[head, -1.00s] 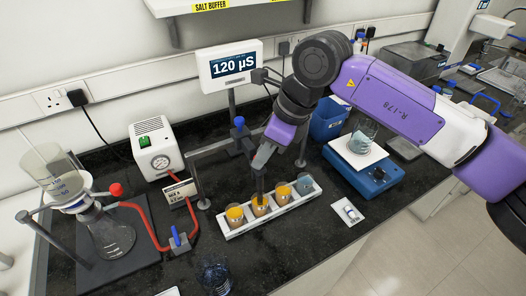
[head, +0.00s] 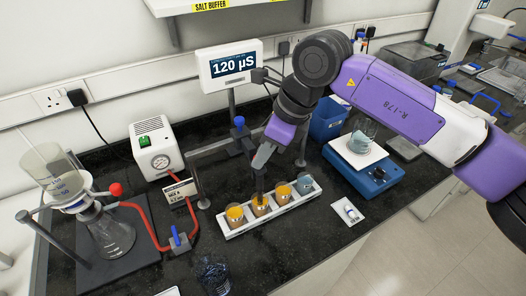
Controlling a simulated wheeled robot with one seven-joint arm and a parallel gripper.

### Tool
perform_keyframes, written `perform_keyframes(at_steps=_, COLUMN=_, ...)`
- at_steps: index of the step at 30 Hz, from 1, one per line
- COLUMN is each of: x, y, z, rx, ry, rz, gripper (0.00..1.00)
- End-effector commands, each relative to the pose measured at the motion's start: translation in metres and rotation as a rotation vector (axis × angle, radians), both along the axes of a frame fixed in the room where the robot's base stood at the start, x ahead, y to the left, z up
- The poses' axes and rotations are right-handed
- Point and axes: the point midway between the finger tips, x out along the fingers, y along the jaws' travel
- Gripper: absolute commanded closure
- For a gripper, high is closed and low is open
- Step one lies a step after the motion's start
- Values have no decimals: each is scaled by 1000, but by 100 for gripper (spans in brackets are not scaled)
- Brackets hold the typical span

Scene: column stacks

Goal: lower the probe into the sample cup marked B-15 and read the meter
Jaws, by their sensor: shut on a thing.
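The meter (head: 233,65) stands at the back and its screen reads 120 µS. A white rack (head: 231,234) holds cups in a row: a left orange cup (head: 235,215), a second orange cup (head: 261,207), a third orange cup (head: 283,196) and a blue-grey cup (head: 305,185). Any marks on the cups are too small to read, so I cannot tell which is B-15. My gripper (head: 261,163) is shut on the dark probe (head: 259,184), which points down at the second cup. Its tip seems to be in that cup's mouth, but the depth is unclear.
A blue hotplate (head: 372,181) with a beaker (head: 362,136) stands right of the rack. A vacuum pump (head: 153,148), red tubing (head: 150,226) and a filter flask (head: 110,234) are at the left. A dark glass (head: 213,275) stands in front.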

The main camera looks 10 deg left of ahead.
Motion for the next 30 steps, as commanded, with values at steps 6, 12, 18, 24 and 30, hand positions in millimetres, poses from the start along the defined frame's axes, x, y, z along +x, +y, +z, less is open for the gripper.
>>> perform_keyframes(at_steps=6, x=0, y=0, z=0, rx=1, ry=0, rz=0, gripper=100)
perform_keyframes(at_steps=12, x=0, y=0, z=0, rx=1, ry=0, rz=0, gripper=100)
perform_keyframes(at_steps=18, x=1, y=0, z=7, rx=1, ry=-2, rz=0, gripper=100)
perform_keyframes(at_steps=24, x=1, y=0, z=44, rx=-1, ry=-4, rz=-1, gripper=100)
perform_keyframes(at_steps=30, x=0, y=0, z=63, rx=0, ry=-2, rz=0, gripper=100)
